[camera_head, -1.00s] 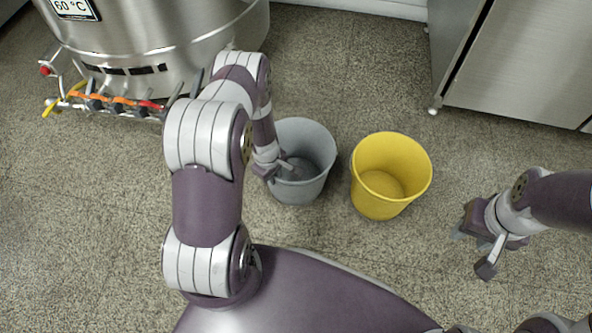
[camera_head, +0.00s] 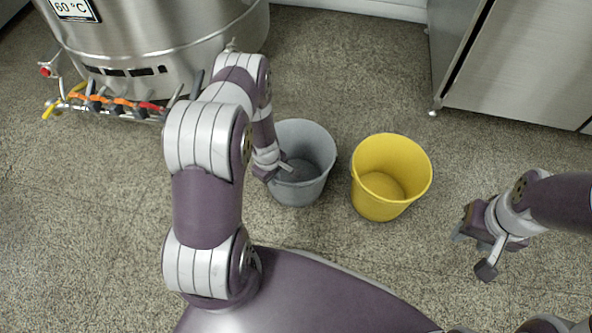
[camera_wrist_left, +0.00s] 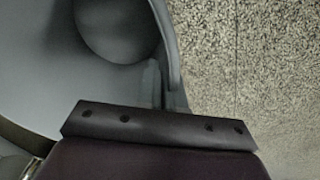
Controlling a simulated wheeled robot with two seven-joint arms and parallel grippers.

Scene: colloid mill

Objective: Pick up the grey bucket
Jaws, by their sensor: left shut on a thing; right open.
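The grey bucket (camera_head: 312,150) stands upright and empty on the floor in the head view, left of the yellow bucket. My left gripper (camera_head: 283,168) is at its left rim, shut on the bucket wall. In the left wrist view the grey bucket (camera_wrist_left: 45,75) fills the upper left, and its wall runs between the fingers of my left gripper (camera_wrist_left: 163,88); part of the fingers is hidden by the gripper body. My right gripper (camera_head: 470,250) is open and empty above the floor at the right, apart from both buckets.
A yellow bucket (camera_head: 388,170) stands close to the right of the grey one. A steel tank (camera_head: 150,40) with coloured valves (camera_head: 110,103) is at the back left. A steel cabinet (camera_head: 530,65) is at the back right. The speckled floor between is clear.

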